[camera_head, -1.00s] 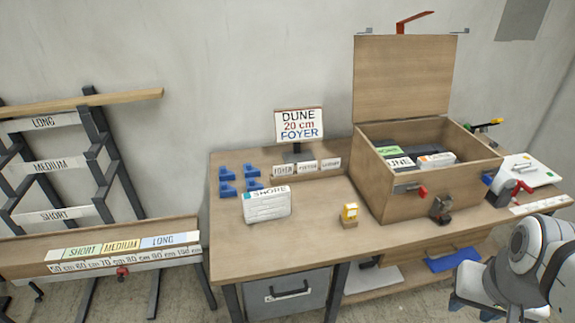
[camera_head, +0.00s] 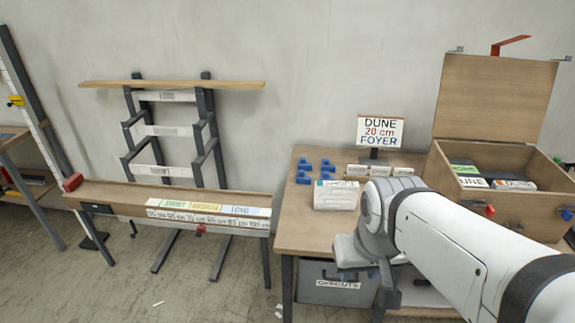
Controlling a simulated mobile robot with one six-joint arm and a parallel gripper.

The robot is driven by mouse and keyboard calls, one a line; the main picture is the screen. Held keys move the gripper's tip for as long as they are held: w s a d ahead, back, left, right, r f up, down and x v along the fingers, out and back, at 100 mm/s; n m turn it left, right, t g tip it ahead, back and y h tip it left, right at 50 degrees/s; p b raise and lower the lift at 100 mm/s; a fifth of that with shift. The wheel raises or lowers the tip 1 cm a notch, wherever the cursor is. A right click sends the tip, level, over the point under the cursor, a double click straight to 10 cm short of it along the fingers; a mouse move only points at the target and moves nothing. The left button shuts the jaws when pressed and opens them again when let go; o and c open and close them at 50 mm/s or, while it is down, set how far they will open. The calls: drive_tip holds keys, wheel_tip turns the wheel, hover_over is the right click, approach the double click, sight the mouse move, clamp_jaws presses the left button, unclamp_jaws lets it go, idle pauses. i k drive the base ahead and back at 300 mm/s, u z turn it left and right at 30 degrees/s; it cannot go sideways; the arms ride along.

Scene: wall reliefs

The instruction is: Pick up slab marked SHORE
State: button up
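The white slab marked SHORE (camera_head: 336,196) stands on the front left part of the wooden workbench (camera_head: 300,225), its label along the top edge. My gripper (camera_head: 345,255) is low at the bench's front edge, below and in front of the slab and apart from it. Its fingers are mostly hidden by the wrist, so I cannot tell whether it is open or shut. My arm reaches in from the lower right and covers much of the bench's right part.
Blue brackets (camera_head: 314,170) lie behind the slab. A sign (camera_head: 380,131) reads DUNE 20 cm FOYER. An open wooden box (camera_head: 490,200) holds slabs marked DUNE. A low bench with a coloured scale (camera_head: 205,212) and a rack (camera_head: 165,130) stand left. An OFFCUTS bin (camera_head: 335,287) is below.

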sight(329, 195)
drive_tip(key=u, duration=0.1)
drive_tip(key=i, duration=1)
drive_tip(key=u, duration=0.05)
